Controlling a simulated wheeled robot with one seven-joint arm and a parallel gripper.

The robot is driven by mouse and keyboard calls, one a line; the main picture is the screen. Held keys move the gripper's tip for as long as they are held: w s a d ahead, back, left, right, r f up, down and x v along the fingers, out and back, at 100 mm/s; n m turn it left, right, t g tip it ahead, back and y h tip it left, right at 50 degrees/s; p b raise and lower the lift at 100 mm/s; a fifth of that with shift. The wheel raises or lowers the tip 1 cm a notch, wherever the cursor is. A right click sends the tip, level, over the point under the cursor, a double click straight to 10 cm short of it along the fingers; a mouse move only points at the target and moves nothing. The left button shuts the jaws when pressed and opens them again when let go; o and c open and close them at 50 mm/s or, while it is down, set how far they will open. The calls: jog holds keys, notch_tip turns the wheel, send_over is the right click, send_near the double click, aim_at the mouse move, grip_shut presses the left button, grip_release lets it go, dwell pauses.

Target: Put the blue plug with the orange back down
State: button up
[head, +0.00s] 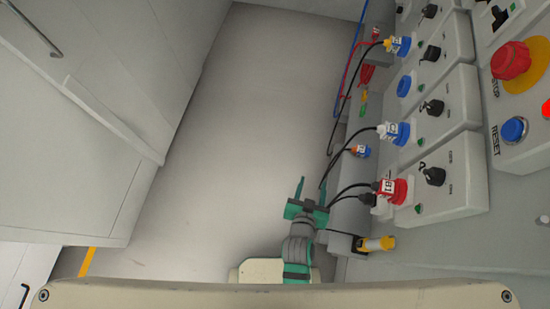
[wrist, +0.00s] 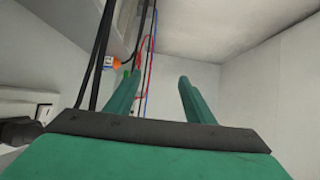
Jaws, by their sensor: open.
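The blue plug with the orange (head: 360,151) sits at the grey rail left of the sockets, with its blue end toward the panel. Its label side is partly visible. In the wrist view the plug (wrist: 112,62) is small, at upper left, beyond and to the left of my fingers. My gripper (head: 313,185) is open and empty, below and left of the plug in the head view, and apart from it. In the wrist view my gripper (wrist: 160,78) has clear space between its fingers. How the plug is supported is too small to tell.
Blue plugs with yellow (head: 397,46) and white (head: 392,133), and a red plug (head: 391,190), are at panel sockets. Black cables hang close by my gripper. A yellow plug (head: 376,244) lies lower right. Cabinets (head: 70,150) stand left; the floor (head: 230,130) between is clear.

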jog(key=s+a+r+n+t+y, duration=0.2)
jog(key=s+a+r+t+y, duration=0.1)
jog(key=s+a+r, duration=0.9)
notch_tip(320, 180, up, 4)
jog(key=shift+s+a+f+n+t+y, duration=0.1)
jog(key=shift+s+a+n+t+y, duration=0.2)
jog(key=shift+s+t, duration=0.35)
jog(key=shift+w+d, duration=0.1)
